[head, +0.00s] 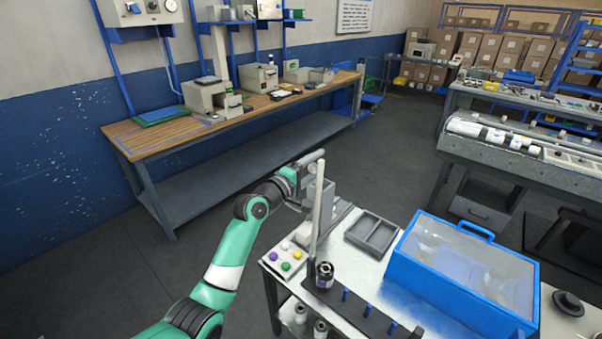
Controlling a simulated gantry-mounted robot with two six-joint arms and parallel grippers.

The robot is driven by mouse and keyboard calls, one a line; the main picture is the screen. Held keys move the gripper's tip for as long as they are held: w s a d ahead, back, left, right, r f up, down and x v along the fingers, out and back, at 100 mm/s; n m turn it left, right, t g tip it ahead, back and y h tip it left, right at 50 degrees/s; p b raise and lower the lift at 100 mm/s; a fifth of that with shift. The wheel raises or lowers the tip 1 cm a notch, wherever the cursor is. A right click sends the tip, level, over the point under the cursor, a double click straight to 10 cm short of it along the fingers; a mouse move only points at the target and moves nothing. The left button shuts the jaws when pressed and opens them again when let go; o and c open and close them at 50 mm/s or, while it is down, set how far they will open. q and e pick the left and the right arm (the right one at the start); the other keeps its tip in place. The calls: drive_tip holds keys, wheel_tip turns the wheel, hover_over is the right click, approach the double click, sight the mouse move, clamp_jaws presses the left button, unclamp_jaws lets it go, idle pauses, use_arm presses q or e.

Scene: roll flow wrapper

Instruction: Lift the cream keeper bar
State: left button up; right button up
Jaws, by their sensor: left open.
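The cream keeper bar (317,218) stands nearly upright at the left part of the metal work table (375,285). Its lower end is beside a dark roll (324,275) with a pale label on the black rail. My left gripper (316,190) is open at the upper part of the bar. The picture is too small to tell whether its fingers are around the bar or only beside it, or whether they touch it. My right gripper is out of view.
A button panel (285,257) stands left of the bar. A grey divided tray (371,235) lies behind it. A blue-framed clear cover (462,270) fills the table's right. Blue pegs (367,309) stand on the rail. The floor beyond the table is clear.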

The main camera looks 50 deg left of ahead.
use_arm(q)
drive_tip(key=p+v, duration=0.1)
drive_tip(key=v, duration=0.9)
drive_tip(key=shift+p, duration=0.4)
drive_tip(key=shift+d, duration=0.1)
